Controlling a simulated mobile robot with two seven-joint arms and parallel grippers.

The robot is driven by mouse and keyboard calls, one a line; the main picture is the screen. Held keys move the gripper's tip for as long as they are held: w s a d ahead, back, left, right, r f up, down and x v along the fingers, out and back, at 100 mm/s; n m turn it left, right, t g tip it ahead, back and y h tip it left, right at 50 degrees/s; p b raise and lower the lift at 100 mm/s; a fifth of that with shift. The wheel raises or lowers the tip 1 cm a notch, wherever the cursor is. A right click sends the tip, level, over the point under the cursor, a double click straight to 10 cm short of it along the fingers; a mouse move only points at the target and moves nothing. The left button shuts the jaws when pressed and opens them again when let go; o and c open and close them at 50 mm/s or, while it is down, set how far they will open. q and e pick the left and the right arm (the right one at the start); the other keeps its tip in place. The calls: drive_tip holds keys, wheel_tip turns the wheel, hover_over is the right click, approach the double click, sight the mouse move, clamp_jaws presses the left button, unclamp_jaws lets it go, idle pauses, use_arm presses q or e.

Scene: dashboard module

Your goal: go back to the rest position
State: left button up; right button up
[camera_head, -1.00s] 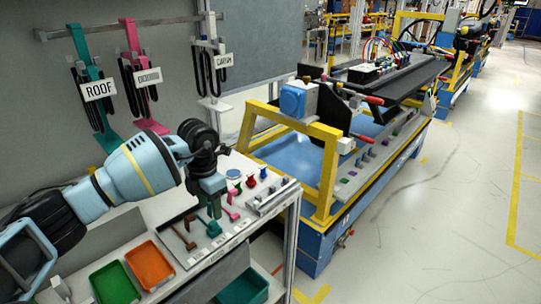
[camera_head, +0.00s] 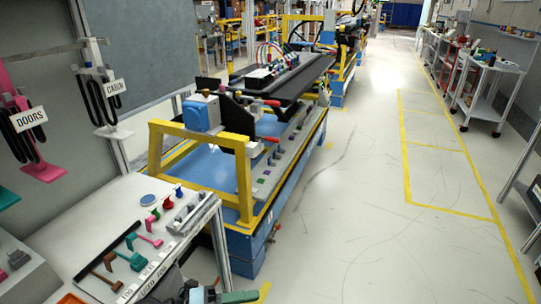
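At the bottom edge, part of what looks like my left gripper (camera_head: 222,296) shows, dark with light blue and teal pieces. It is low, in front of the right end of the workbench (camera_head: 75,222), and mostly cut off by the picture's edge. Its fingertips are not clear, so I cannot tell if it is open or shut. No held thing can be made out. My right gripper is not in view.
The bench holds several coloured tools, among them a green one (camera_head: 127,260). A yellow-framed blue station (camera_head: 243,238) with a dashboard module (camera_head: 290,75) stands beyond. Open floor (camera_head: 370,230) lies to the right; white carts (camera_head: 487,92) stand at far right.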

use_arm(q)
drive_tip(key=s+a+f+n+t+y+p, duration=0.1)
drive_tip(key=s+a+f+n+t+y, duration=0.4)
drive_tip(key=n, duration=0.7)
drive_tip(key=s+a+f+n+t+y+p, duration=0.1)
drive_tip(key=s+a+f+n+t+y, duration=0.4)
drive_tip(key=n, duration=0.7)
drive_tip(key=s+a+f+n+g+y, duration=0.2)
drive_tip(key=s+f+n, duration=0.1)
drive_tip(key=s, duration=0.4)
drive_tip(key=s+a+f+n+g+y+p, duration=0.1)
drive_tip(key=s+a+f+n+g+y, duration=0.2)
drive_tip(key=s, duration=0.5)
drive_tip(key=shift+f+n, duration=0.5)
drive_tip(key=shift+f, duration=0.3)
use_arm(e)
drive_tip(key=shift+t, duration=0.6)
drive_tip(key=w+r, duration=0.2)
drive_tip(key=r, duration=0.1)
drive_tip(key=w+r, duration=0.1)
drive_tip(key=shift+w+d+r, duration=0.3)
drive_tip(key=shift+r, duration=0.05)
use_arm(q)
drive_tip(key=shift+w, duration=0.1)
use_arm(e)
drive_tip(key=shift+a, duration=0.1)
use_arm(q)
drive_tip(key=shift+c, duration=1.3)
drive_tip(key=shift+a+y, duration=0.1)
drive_tip(key=shift+y, duration=0.2)
